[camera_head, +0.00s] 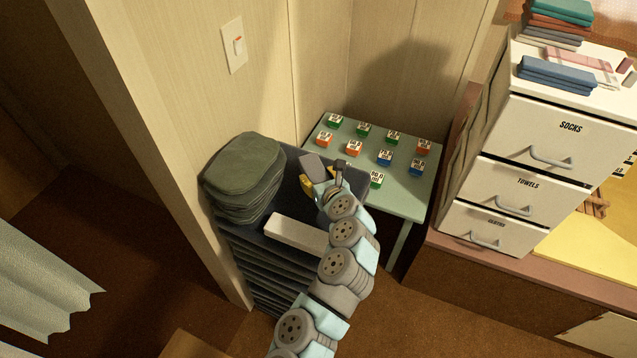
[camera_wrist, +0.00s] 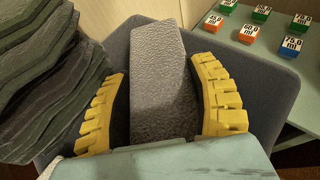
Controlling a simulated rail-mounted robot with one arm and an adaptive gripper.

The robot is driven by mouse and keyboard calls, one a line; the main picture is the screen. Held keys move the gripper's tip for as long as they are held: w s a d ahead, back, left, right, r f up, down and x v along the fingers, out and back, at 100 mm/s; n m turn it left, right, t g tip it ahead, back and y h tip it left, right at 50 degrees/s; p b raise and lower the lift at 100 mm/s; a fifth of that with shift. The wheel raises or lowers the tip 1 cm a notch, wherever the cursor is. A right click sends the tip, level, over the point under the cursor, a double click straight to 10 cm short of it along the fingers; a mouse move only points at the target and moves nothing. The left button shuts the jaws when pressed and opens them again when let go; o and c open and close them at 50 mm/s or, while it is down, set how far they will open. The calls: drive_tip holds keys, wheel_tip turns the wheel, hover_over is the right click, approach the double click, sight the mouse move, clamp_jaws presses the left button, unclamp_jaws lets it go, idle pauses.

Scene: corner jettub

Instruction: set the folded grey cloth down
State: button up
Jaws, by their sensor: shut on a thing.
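The folded grey cloth (camera_wrist: 160,85) is a narrow, textured light-grey slab between the yellow-padded fingers of my gripper (camera_wrist: 162,95). My gripper is shut on it. In the head view the cloth (camera_head: 313,167) shows at the tip of my gripper (camera_head: 323,185). It is over the dark blue-grey top (camera_head: 287,198) of a ribbed unit, which also shows behind it in the wrist view (camera_wrist: 235,50). I cannot tell whether the cloth touches that top. My gripper hides part of the cloth.
A dark green stack of folded cloths (camera_head: 245,165) stands left on the unit, close beside my gripper. A pale box (camera_head: 295,232) lies nearer the front. A pale green table (camera_head: 408,205) with several labelled blocks stands right. A white drawer unit (camera_head: 565,135) is farther right.

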drive_tip(key=shift+w+d+f, duration=0.1)
drive_tip(key=shift+w+f, duration=0.15)
drive_tip(key=shift+f, duration=1.5)
drive_tip(key=shift+f, duration=0.15)
drive_tip(key=o, duration=1.2)
